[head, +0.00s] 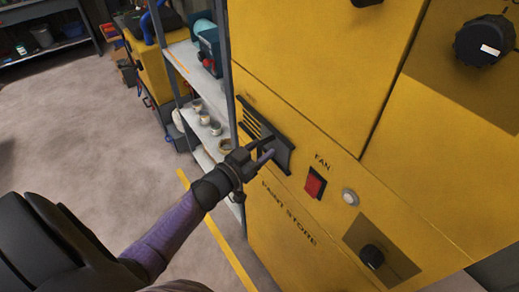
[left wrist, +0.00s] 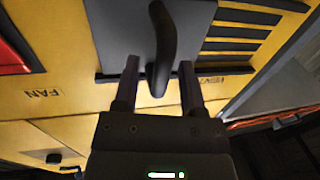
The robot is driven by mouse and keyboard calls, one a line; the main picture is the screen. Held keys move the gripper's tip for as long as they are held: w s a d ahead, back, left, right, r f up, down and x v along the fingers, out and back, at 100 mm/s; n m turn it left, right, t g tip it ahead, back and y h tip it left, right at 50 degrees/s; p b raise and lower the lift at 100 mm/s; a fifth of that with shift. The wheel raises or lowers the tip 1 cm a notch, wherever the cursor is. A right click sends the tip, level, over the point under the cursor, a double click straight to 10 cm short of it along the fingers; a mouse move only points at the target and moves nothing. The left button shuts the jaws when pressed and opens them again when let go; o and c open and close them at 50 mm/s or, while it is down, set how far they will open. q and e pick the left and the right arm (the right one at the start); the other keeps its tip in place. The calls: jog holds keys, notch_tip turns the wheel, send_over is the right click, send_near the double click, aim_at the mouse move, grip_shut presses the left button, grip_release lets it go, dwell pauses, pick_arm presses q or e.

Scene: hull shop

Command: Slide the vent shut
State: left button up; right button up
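The vent is on the yellow cabinet front, with several dark slots (head: 256,124) showing at its left in the head view. A dark sliding plate (head: 283,154) sits to the right of the slots. In the left wrist view the plate (left wrist: 112,35) bears a dark curved handle (left wrist: 163,45), and the slots (left wrist: 240,32) show beside it. My left gripper (head: 265,150) is at the plate. In the left wrist view the gripper (left wrist: 159,82) is open, with a finger on either side of the handle and gaps visible. My right gripper is not in view.
Right of the vent are a red FAN switch (head: 315,183), a round pale button (head: 350,197) and a black knob (head: 372,256). A grey shelf rack (head: 190,75) with cans stands left of the cabinet. The floor (head: 95,150) at left is clear.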

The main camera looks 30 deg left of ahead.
pick_arm(q)
grip_shut()
jog(key=shift+a, duration=0.1)
dwell(1.2)
